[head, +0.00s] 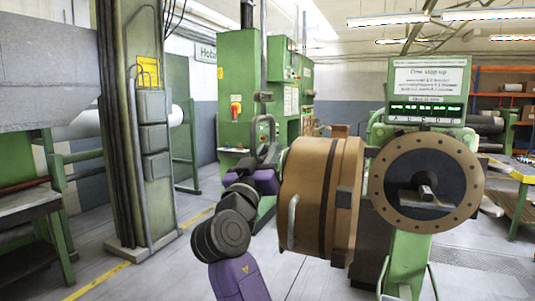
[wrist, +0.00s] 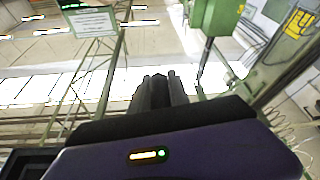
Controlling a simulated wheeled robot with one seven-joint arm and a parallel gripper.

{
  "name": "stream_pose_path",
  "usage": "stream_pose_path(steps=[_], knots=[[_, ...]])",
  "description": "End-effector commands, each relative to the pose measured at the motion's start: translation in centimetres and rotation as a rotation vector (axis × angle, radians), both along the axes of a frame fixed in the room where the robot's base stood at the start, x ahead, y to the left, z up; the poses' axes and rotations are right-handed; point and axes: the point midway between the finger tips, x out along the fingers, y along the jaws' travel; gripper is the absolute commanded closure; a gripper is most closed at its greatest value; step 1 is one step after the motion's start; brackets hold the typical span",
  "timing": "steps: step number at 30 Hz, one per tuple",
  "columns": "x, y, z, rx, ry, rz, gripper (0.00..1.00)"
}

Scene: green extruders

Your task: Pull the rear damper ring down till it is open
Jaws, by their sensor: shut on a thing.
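My gripper (head: 265,125) is raised at the end of my purple and dark arm, just left of the brown drum. In the head view a grey loop-like shape (head: 272,142) shows at the gripper; I cannot clearly part ring from fingers there. In the wrist view my gripper (wrist: 158,82) points up and is shut on a narrow dark piece between its fingers, which I take to be the rear damper ring. Most of the ring is hidden, so how far it is pulled down cannot be told.
The brown drum (head: 318,196) with a grey side handle stands close right of my arm. Beyond it is a green machine with a round flange (head: 437,159) and a sign (head: 428,80). A green cabinet (head: 238,85) stands behind. Grey floor (head: 150,265) is clear at lower left.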

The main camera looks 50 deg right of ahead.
Motion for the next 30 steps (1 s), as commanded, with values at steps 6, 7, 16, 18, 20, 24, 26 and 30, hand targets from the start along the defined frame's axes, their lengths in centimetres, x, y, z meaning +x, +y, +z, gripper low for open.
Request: stream_pose_path(steps=[6,7,16,18,20,24,26,30], knots=[[0.2,0.3,-1.3,-0.003,0.002,0.008,1.00],[0.2,0.3,-1.6,-0.003,0.002,0.008,1.00],[0.3,0.4,-5.2,-0.003,0.002,0.009,1.00],[0.3,0.4,-5.9,-0.003,0.002,0.009,1.00],[0.3,0.4,-6.4,-0.003,0.002,0.009,1.00],[0.3,0.4,-6.6,-0.002,0.003,0.010,1.00],[0.3,0.3,-6.6,-0.002,0.004,0.009,1.00],[0.3,0.3,-6.7,0.001,0.006,0.008,1.00]])
